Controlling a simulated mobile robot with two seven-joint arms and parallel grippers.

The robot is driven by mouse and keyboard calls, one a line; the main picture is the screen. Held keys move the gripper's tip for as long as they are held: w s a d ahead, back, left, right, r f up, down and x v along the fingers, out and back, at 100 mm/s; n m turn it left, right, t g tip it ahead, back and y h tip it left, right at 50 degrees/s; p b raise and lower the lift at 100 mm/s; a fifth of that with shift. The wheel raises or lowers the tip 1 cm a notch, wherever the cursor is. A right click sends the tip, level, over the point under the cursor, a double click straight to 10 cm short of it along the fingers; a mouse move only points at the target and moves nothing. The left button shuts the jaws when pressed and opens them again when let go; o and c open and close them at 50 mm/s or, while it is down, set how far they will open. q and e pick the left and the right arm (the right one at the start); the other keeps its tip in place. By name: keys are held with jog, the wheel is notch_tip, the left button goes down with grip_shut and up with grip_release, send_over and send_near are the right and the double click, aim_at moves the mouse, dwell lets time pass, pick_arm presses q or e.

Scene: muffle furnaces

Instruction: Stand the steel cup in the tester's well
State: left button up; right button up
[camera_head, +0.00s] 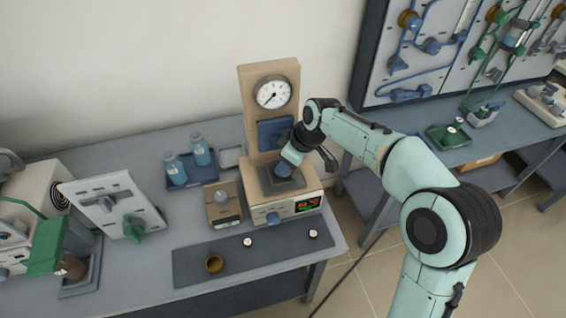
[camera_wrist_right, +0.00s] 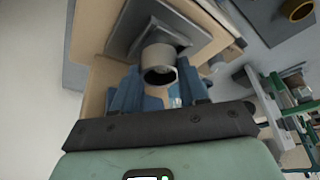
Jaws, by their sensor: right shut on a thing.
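The tester (camera_head: 285,207) stands near the table's back right, with a round dial on its wooden upright, a blue knob and a lit display on its base. My right gripper (camera_head: 284,169) is low over the dark square plate (camera_head: 266,181) on the tester's base. In the right wrist view the gripper (camera_wrist_right: 158,88) is shut on the steel cup (camera_wrist_right: 157,55), its blue fingers on either side. The cup's dark open mouth faces the camera and its other end is at the square plate (camera_wrist_right: 190,36). The well is hidden, so I cannot tell whether the cup is inside it. My left gripper is not in view.
A small box (camera_head: 222,216) stands left of the tester. A blue tray (camera_head: 205,174) with bottles is behind it. A white panel box (camera_head: 108,203) stands farther left.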

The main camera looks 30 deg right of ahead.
jog(key=shift+w+a, duration=0.3)
jog(key=shift+w, duration=0.15)
jog(key=shift+f, duration=0.75)
jog(key=shift+s+f+b, duration=0.15)
jog(key=shift+f+b, duration=0.45)
jog(key=shift+f, duration=0.05)
jog(key=o, duration=1.2)
jog(key=shift+f, duration=0.1)
jog(key=shift+c, duration=0.2)
